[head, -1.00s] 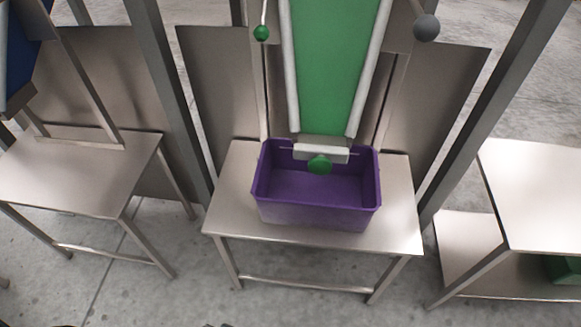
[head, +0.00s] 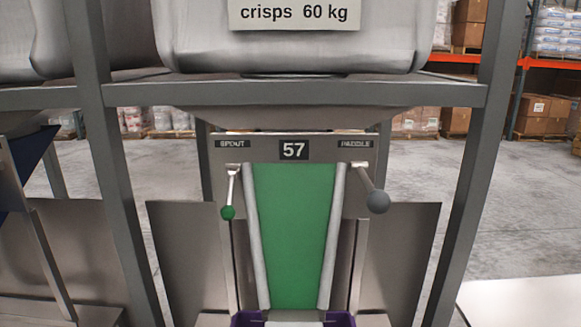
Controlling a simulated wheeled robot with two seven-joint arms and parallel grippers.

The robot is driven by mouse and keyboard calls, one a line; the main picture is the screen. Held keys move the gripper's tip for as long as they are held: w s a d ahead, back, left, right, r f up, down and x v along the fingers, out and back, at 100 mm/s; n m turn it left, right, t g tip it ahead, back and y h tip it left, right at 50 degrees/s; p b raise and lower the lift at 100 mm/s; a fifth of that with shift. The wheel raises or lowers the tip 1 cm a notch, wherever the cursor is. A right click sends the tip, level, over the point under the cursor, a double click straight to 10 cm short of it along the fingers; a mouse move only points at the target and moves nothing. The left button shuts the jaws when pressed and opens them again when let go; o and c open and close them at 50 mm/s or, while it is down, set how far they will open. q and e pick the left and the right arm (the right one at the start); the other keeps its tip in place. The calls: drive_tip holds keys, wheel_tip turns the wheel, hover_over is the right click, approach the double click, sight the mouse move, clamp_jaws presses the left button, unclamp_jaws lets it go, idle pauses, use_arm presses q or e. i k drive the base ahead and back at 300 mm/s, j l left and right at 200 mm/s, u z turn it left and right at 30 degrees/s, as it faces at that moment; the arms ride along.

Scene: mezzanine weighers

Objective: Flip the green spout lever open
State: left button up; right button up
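The green spout lever (head: 229,195) hangs at the upper left of the weigher front in the head view. Its metal rod points down from a pivot under the SPOUT label (head: 232,144), with a green ball (head: 228,212) at the lower end. The green chute (head: 293,235) runs down just right of it. A grey-balled paddle lever (head: 376,198) hangs under the PADDLE label (head: 355,144) on the right, tilted down and outward. Neither of my grippers shows in the view.
A 57 plate (head: 293,150) sits between the labels. A bulk bag marked crisps 60 kg (head: 290,38) rests above. Grey frame posts (head: 113,170) stand on both sides. A purple bin (head: 340,319) shows at the bottom edge. Boxed racks (head: 540,110) stand far right.

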sight(228, 212)
drive_tip(key=k+j+z, duration=0.15)
drive_tip(key=z, duration=0.2)
drive_tip(key=k+j+z, duration=0.15)
drive_tip(key=z, duration=0.2)
drive_tip(key=k+j+z, duration=0.2)
drive_tip(key=z, duration=0.15)
